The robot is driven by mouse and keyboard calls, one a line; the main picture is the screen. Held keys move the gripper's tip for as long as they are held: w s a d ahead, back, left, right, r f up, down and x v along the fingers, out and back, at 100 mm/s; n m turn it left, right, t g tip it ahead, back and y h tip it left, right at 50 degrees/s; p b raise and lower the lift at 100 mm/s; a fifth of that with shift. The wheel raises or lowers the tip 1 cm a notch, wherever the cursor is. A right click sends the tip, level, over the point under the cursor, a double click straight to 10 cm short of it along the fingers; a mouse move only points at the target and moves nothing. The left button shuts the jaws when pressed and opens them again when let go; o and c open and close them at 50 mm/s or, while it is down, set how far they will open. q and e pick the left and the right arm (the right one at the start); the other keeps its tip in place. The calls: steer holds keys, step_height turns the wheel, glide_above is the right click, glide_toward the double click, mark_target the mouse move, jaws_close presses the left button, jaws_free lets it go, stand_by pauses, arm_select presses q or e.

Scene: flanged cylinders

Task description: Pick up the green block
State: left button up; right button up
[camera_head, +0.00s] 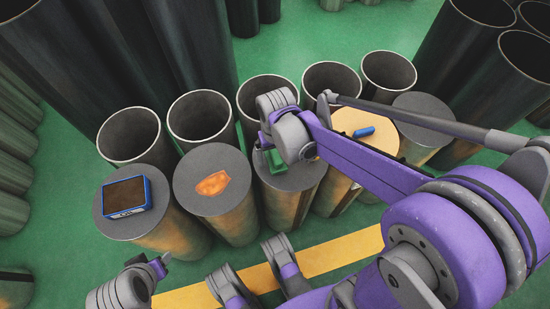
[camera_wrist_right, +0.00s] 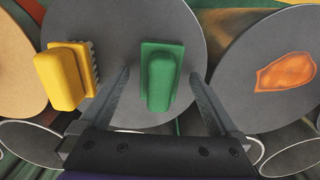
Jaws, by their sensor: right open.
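The green block (camera_wrist_right: 161,78) stands on a grey cylinder top (camera_wrist_right: 130,22) in the right wrist view. In the head view only part of the green block (camera_head: 289,166) shows beside my right wrist. My right gripper (camera_wrist_right: 160,88) is open, with one finger on each side of the block and a gap on both sides. In the head view my right gripper (camera_head: 276,148) is over the same cylinder, its fingers mostly hidden by the wrist. Parts of my left arm, with its gripper (camera_head: 160,264), show at the bottom left; its jaws are unclear.
An orange patch (camera_head: 213,183) and a blue-edged box (camera_head: 127,196) lie on neighbouring cylinders. A blue item (camera_head: 364,132) lies on a tan top. Open tubes (camera_head: 200,117) stand behind.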

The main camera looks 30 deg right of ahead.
mark_target(276, 154)
jaws_close()
step_height(276, 154, up, 10)
steer(key=p, duration=0.3)
stand_by(0.6)
